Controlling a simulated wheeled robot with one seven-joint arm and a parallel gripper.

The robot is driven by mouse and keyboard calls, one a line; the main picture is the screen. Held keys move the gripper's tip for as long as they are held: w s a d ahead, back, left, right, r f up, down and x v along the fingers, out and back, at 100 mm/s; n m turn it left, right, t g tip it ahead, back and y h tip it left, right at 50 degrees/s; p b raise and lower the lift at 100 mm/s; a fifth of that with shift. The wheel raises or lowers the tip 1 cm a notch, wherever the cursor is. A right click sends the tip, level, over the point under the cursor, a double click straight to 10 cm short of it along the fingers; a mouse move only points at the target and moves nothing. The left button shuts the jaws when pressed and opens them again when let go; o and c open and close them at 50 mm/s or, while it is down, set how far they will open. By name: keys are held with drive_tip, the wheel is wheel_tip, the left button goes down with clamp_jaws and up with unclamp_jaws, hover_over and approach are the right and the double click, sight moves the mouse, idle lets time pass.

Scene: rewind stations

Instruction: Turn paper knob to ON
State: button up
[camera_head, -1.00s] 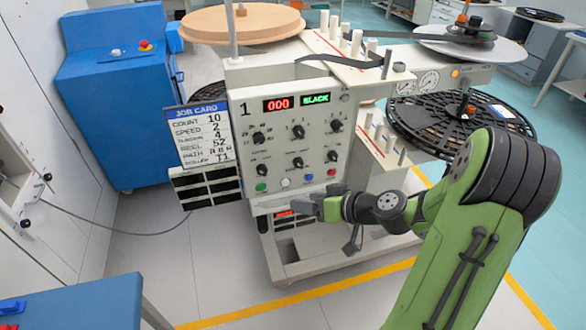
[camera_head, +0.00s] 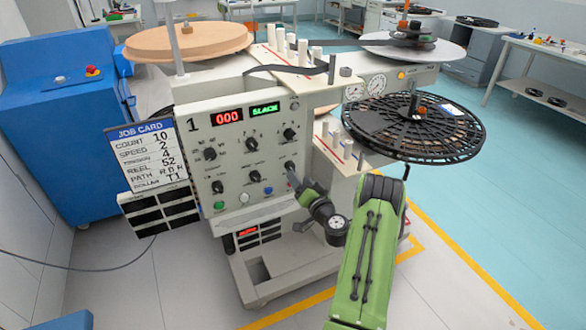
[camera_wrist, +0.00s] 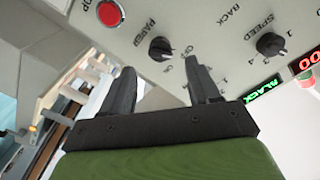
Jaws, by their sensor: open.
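The paper knob (camera_wrist: 160,48) is a small black knob with a white pointer line on the cream panel. Its label and ON/OFF marks show in the wrist view. My gripper (camera_wrist: 158,68) is open and empty; the knob appears just beyond its two spread fingertips, in line with the gap. Whether the fingers touch the panel I cannot tell. In the head view, my gripper (camera_head: 293,176) is at the panel's lower right, by the lower-right knob (camera_head: 289,166), which it partly covers.
The red button (camera_wrist: 110,13) lies close to the paper knob. The speed knob (camera_wrist: 270,45) is to the right in the wrist view. A blue button (camera_head: 268,190) sits left of my gripper. A black reel (camera_head: 413,125) overhangs the right side above my arm.

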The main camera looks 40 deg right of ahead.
sight(291, 167)
drive_tip(key=x, duration=0.5)
drive_tip(key=shift+w+p, duration=0.2)
drive_tip(key=shift+p, duration=0.1)
drive_tip(key=c, duration=1)
drive_tip(key=m, duration=1.2)
